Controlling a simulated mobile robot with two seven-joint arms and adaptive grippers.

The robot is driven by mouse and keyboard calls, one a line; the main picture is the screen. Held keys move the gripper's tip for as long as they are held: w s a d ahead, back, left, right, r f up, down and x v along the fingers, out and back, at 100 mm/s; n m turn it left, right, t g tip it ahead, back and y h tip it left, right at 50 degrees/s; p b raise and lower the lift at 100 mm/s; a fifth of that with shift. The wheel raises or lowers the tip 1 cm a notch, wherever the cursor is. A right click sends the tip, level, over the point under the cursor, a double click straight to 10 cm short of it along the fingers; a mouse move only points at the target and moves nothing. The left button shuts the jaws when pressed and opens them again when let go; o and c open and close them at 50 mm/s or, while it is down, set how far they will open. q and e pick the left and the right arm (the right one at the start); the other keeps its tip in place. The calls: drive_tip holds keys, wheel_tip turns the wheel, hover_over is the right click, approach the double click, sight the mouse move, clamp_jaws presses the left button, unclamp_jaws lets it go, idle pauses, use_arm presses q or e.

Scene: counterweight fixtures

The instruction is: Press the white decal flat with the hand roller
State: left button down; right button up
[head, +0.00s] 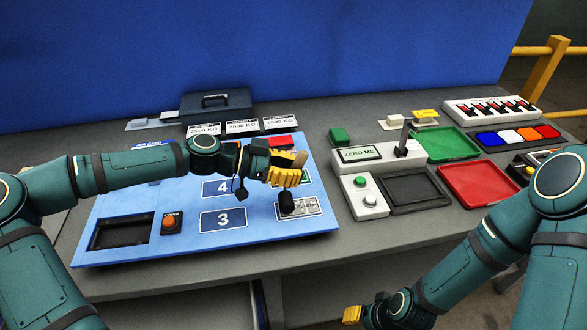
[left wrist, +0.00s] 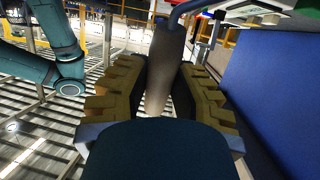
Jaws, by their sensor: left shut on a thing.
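My left gripper (head: 284,176) is shut on the tan handle of the hand roller (head: 286,202). The handle (left wrist: 163,70) also shows between the yellow-brown fingers in the left wrist view, with a bent metal rod beyond it. The roller's dark drum is over the left part of the white decal (head: 309,208), at the right front of the blue board (head: 275,235). I cannot tell whether the drum touches the decal. The drum and gripper hide part of the decal. My right gripper (head: 352,314) is low at the bottom edge, away from the table; its opening is unclear.
The board has numbered panels, a dark recess (head: 120,233) and an orange button box (head: 171,222). To the right are a ZERO ME box (head: 358,154), a two-button box (head: 363,197), and black, green (head: 447,144) and red (head: 480,186) trays. A grey toolbox (head: 216,105) stands behind.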

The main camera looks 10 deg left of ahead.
use_arm(q)
drive_tip(key=shift+f+b, duration=0.4)
drive_tip(key=shift+f, duration=0.2)
idle(1.1)
drive_tip(key=shift+r, duration=0.25)
drive_tip(key=shift+r+p, duration=0.3)
drive_tip(key=shift+r, duration=0.05)
drive_tip(key=shift+d, duration=0.1)
drive_tip(key=shift+w+d+b, duration=0.35)
drive_tip(key=shift+d, duration=0.4)
drive_tip(key=shift+w+d+b, duration=0.3)
drive_tip(key=shift+w+d, duration=0.05)
drive_tip(key=shift+d, duration=0.35)
drive_tip(key=shift+f+b, duration=0.4)
drive_tip(key=shift+f, duration=0.15)
idle(0.5)
